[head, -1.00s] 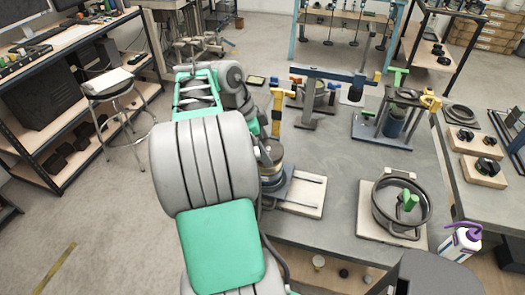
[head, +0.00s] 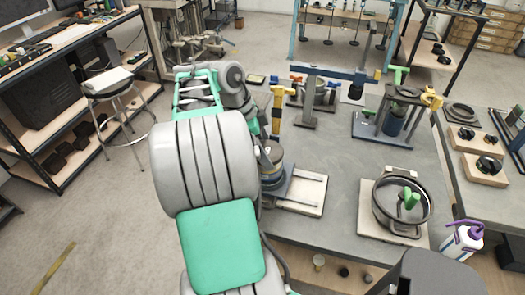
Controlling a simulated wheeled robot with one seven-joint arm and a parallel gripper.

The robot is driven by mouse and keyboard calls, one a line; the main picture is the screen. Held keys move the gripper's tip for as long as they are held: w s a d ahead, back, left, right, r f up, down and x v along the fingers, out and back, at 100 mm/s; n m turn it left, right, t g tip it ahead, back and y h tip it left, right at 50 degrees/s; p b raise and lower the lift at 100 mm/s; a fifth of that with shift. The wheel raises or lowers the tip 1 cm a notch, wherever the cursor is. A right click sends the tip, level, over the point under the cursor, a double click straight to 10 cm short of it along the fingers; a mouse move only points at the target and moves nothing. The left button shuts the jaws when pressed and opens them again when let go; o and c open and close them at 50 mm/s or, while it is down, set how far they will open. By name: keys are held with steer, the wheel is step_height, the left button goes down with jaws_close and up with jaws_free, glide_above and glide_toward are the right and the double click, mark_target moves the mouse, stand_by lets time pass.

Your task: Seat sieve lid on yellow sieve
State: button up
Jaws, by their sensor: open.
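A short round stack (head: 272,168), grey with a dull yellowish tint, stands on a dark blue-grey base at the left edge of the grey table, partly hidden by my arm. It is the likeliest place of the yellow sieve, but I cannot make out separate sieve and lid, or whether a lid is seated. My arm reaches from the bottom of the picture up to the stack's left side. My gripper is hidden behind my arm links, so its fingers do not show.
A pale board with rails (head: 309,190) adjoins the stack's base. A round dark-rimmed vessel with a green handle (head: 411,200) sits on a pale board at right. A grey post frame (head: 307,105) and a blue-based stand (head: 393,127) stand behind. The table middle (head: 335,165) is clear.

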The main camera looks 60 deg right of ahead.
steer(key=p+v, duration=0.2)
steer(key=v, duration=0.5)
steer(key=shift+w+a+r, duration=0.15)
steer(key=shift+r, duration=0.2)
